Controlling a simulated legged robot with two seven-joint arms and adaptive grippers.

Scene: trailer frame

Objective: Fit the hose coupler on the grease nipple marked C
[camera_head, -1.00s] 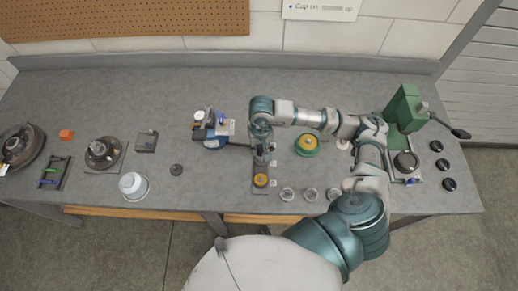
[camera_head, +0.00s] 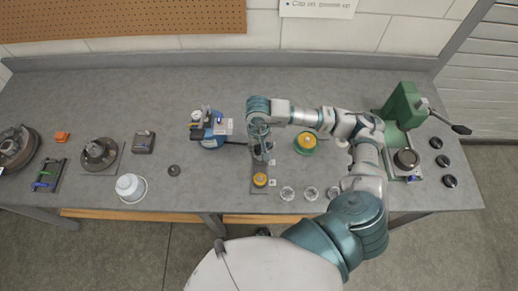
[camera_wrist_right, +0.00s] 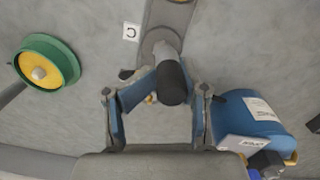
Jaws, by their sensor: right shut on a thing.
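My right gripper (camera_head: 259,152) is over the grey bar (camera_head: 259,168) on the bench and points down. In the right wrist view its blue-padded fingers (camera_wrist_right: 165,98) are closed on the hose coupler (camera_wrist_right: 173,84), which shows as a dark, rounded cylinder. A light grey cylindrical part lies just beyond the coupler, by the bar's rounded end (camera_wrist_right: 163,40). A small white tag marked C (camera_wrist_right: 130,32) lies beside that end. The grease nipple is hidden, and I cannot tell whether the coupler touches it. My left gripper is out of view.
A blue unit (camera_head: 210,131) with a dark hose stands left of my gripper. A green-and-yellow round part (camera_head: 305,143) sits to the right. A green press (camera_head: 402,107) stands further right. Bench left of the blue unit is partly clear.

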